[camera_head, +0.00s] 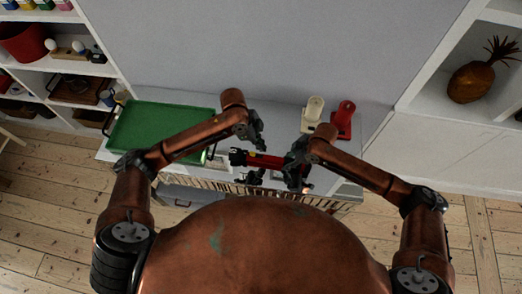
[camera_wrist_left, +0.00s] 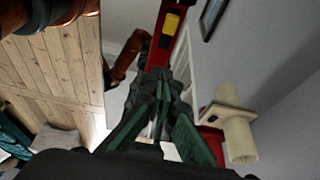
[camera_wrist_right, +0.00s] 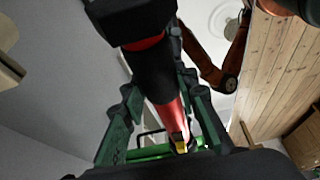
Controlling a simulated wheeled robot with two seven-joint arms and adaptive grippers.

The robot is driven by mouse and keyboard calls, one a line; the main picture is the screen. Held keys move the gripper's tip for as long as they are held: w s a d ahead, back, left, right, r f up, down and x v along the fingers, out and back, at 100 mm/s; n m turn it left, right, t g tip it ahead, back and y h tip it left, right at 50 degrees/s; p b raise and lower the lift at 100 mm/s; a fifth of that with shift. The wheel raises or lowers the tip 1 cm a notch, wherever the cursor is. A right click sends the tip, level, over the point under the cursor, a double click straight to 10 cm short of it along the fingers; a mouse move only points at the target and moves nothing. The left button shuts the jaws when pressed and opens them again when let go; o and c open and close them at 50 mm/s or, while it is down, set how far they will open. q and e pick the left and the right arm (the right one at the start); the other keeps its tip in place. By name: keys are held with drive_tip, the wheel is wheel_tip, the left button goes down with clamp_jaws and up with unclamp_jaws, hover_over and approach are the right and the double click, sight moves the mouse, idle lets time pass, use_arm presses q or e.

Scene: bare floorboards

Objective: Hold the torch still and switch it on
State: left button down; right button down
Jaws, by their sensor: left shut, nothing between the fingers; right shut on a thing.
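The torch (camera_head: 268,161) has a red body, black ends and a yellow switch. It lies roughly level above the counter, between my two grippers. My right gripper (camera_head: 296,166) is shut around it towards its right part. In the right wrist view the torch (camera_wrist_right: 172,112) runs between the fingers, with the yellow switch (camera_wrist_right: 181,147) near the bottom. My left gripper (camera_head: 260,146) is shut and empty, close to the torch's left part. In the left wrist view the torch (camera_wrist_left: 166,45) and its yellow switch show just beyond the closed fingertips; contact cannot be told.
A green tray (camera_head: 134,143) lies on the counter at left. A cream object (camera_head: 313,110) and a red one (camera_head: 344,118) stand at the back right. Shelves with goods stand at far left; a wooden pineapple (camera_head: 472,80) sits in the right shelf. A wall closes the back.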

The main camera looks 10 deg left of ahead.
use_arm(q)
drive_tip(key=shift+v, duration=2.35)
use_arm(e)
drive_tip(key=c, duration=1.4)
unclamp_jaws()
drive_tip(key=shift+c, duration=0.2)
